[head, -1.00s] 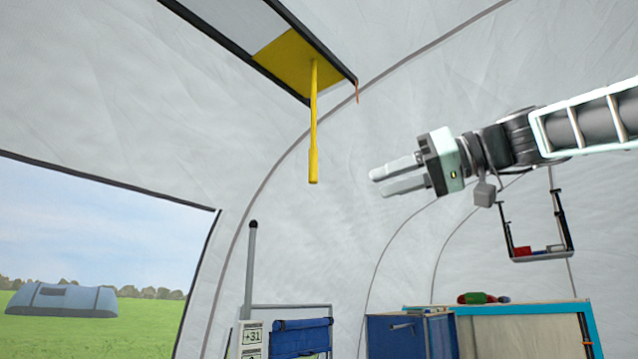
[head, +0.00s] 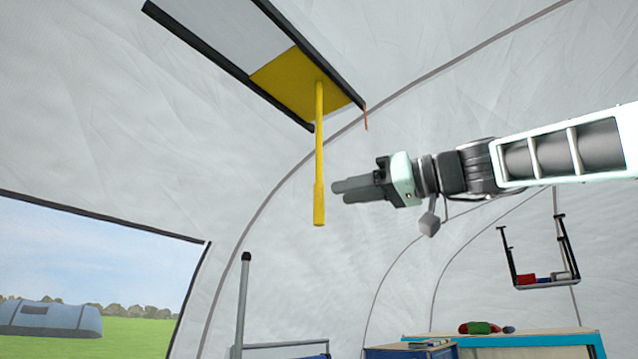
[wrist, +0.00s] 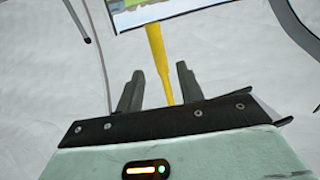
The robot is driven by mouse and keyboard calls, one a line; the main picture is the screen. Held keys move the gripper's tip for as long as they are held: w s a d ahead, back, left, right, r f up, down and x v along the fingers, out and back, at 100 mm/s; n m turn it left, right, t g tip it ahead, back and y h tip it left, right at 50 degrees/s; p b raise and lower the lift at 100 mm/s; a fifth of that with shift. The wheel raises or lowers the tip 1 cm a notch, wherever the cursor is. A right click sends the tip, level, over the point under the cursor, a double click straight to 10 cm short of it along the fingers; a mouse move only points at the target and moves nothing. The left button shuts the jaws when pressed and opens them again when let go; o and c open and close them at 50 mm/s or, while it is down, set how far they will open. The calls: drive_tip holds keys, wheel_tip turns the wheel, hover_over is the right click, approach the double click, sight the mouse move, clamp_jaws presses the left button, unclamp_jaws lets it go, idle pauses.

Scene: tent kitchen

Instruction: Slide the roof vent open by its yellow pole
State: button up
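The yellow pole (head: 319,160) hangs down from a yellow panel (head: 300,85) in the dark-railed roof vent (head: 215,35). The pole's thicker lower end is free in the air. My gripper (head: 336,191) is just right of the pole's lower part in the head view, fingers pointing left toward it. In the wrist view the yellow pole (wrist: 160,60) runs down between the two open fingers (wrist: 160,85). The fingers do not touch it there, and the pole's lower end is hidden behind the gripper body. Its exact distance from the fingertips is hard to tell.
A hanging shelf (head: 545,284) with small items is at the right. Below stand a cabinet (head: 530,342) with a red and green item (head: 480,328) on top, and a grey post (head: 242,300). The tent window (head: 90,270) is at the left. Air around the pole is clear.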

sight(319, 194)
drive_tip(key=shift+p+x, duration=1.6)
drive_tip(key=shift+x, duration=1.75)
clamp_jaws()
